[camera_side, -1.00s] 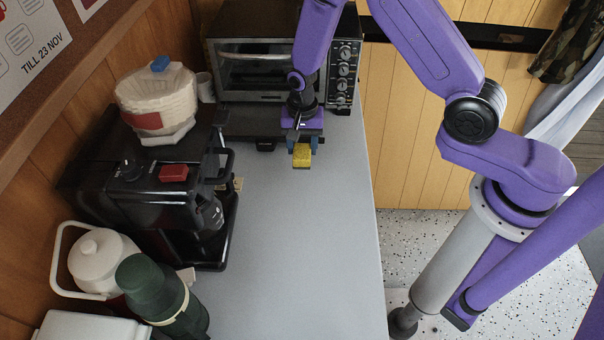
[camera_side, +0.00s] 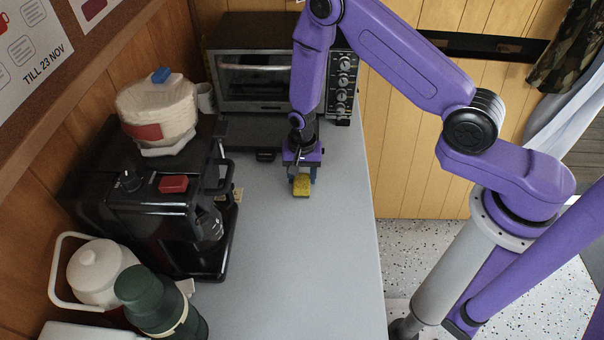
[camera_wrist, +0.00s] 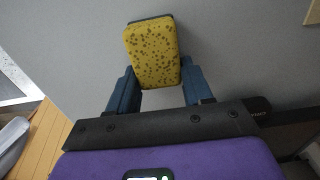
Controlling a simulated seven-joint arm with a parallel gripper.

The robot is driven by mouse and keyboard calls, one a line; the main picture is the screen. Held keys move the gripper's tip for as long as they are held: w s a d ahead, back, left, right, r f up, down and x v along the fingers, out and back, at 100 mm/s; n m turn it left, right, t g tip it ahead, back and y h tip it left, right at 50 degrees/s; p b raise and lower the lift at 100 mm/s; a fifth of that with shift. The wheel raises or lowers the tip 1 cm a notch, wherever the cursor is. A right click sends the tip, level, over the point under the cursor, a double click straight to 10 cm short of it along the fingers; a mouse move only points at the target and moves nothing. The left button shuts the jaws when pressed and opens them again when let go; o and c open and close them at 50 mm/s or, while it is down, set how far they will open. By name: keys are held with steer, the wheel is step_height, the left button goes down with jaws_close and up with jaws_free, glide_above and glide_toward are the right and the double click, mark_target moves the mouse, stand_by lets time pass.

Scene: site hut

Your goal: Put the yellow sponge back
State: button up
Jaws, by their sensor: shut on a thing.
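The yellow sponge (camera_side: 302,187), speckled with dark pores, is between the blue fingers of my gripper (camera_side: 301,180), in front of the toaster oven and low over the grey counter (camera_side: 290,262). In the wrist view, the sponge (camera_wrist: 152,55) sticks out past the fingertips, slightly tilted, with a dark edge at its far end. My gripper (camera_wrist: 153,85) is shut on its sides. I cannot tell whether the sponge touches the counter.
The toaster oven (camera_side: 255,78) stands at the back. The black coffee maker (camera_side: 150,200), white kettle (camera_side: 95,270) and green flask (camera_side: 155,297) line the left. A small tan item (camera_side: 238,194) lies beside the coffee maker. The counter's front and right are clear.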

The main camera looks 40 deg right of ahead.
mark_target(302, 174)
steer(key=o, duration=1.1)
steer(key=shift+f, duration=0.1)
step_height(302, 174, up, 12)
steer(key=shift+r, duration=0.25)
